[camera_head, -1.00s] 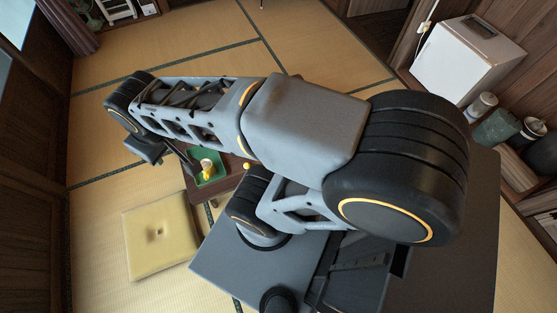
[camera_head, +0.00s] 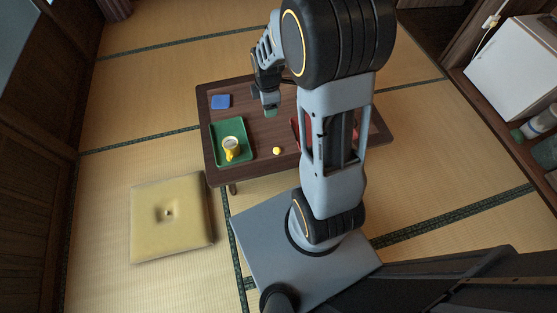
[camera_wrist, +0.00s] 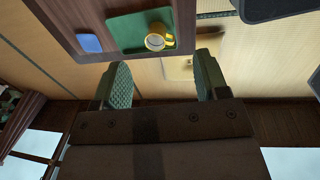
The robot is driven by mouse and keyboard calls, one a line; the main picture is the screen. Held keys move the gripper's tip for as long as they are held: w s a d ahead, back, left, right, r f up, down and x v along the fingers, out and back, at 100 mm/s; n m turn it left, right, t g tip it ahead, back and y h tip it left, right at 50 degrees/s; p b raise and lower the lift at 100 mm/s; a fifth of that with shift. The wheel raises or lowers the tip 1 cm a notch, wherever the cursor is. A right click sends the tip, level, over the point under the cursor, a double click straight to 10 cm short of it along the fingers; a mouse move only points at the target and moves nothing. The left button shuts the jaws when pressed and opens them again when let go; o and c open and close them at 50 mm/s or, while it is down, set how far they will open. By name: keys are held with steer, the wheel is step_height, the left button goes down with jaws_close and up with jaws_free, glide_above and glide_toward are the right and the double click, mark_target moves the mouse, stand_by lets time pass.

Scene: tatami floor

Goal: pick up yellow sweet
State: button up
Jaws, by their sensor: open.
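The yellow sweet (camera_head: 277,151), a small round ball, lies on the dark wooden low table (camera_head: 258,167) near its front edge, to the right of the green tray. I cannot make it out in the wrist view. My gripper (camera_head: 270,106) hangs over the back part of the table, beyond the sweet and apart from it. In the wrist view its two green-padded fingers (camera_wrist: 162,78) stand wide apart with nothing between them.
The green tray (camera_head: 219,131) holds a yellow mug (camera_head: 231,149). A blue square (camera_head: 221,102) lies behind it. A red item (camera_head: 295,136) is partly hidden by my arm. A yellow cushion (camera_head: 148,233) lies on the tatami, left of the table. A white box (camera_head: 515,75) stands far right.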

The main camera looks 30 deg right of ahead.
steer(key=w+d+f+n+g+b, duration=0.1)
steer(key=d+f+n+b, duration=0.2)
steer(key=f, duration=0.8)
steer(key=w+d+f+n+b, duration=0.1)
steer(key=f+n+b, duration=0.35)
steer(key=f, duration=0.55)
steer(key=b, duration=0.2)
glide_above(277, 150)
steer(key=shift+n, duration=0.45)
step_height(277, 150, down, 9)
steer(key=shift+w+a, duration=0.1)
steer(key=shift+a, duration=0.05)
steer(key=shift+d+f+b, duration=0.2)
steer(key=shift+f+b, duration=1.2)
steer(key=shift+f, duration=1.7)
steer(key=c, duration=1)
steer(key=shift+r, duration=0.15)
